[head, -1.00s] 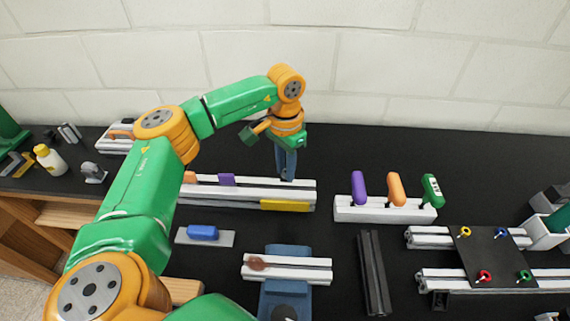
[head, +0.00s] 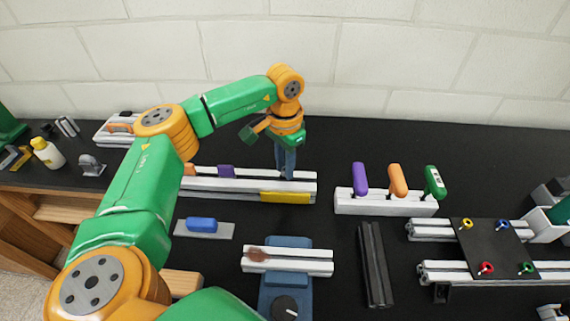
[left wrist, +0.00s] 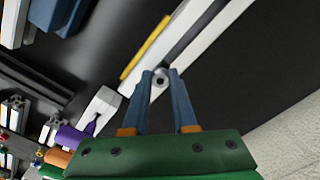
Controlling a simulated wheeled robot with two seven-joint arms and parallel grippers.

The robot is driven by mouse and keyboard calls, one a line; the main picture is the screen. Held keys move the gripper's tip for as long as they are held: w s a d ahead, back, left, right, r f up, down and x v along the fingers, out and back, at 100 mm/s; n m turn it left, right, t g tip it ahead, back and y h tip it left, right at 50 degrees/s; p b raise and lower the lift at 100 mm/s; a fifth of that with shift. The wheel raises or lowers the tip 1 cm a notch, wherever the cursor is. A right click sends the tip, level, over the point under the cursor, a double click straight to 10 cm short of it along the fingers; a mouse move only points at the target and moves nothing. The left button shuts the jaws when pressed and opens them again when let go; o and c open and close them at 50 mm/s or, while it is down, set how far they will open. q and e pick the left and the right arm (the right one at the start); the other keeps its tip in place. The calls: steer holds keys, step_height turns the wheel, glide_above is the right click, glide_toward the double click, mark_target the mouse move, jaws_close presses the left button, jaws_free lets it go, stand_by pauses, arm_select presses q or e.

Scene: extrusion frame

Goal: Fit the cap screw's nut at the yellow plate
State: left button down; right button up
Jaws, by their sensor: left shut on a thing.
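My left gripper (head: 286,174) points down at the right part of the white extrusion rail (head: 215,185), behind the yellow plate (head: 285,197). The yellow plate lies along the rail's front side; it also shows as a yellow strip in the left wrist view (left wrist: 147,46). In the left wrist view, the fingertips (left wrist: 160,76) are shut on a small round grey metal piece with a dark hole, seemingly the nut (left wrist: 159,81). It is at or just above the rail's slot; I cannot tell if it touches. I cannot make out the cap screw. My right gripper is not in view.
Purple (head: 226,170) and orange (head: 190,171) plates sit further left on the rail. A white holder (head: 385,205) with purple, orange and green handles stands to the right. In front are a blue block (head: 202,225), a blue fixture (head: 287,242) and a dark bar (head: 375,265).

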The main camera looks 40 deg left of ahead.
arm_select(q)
steer(key=shift+f, duration=0.1)
steer(key=shift+f+b, duration=0.8)
steer(key=shift+f, duration=0.2)
steer(key=c, duration=0.6)
jaws_free()
steer(key=shift+c, duration=0.2)
steer(key=shift+r, duration=0.1)
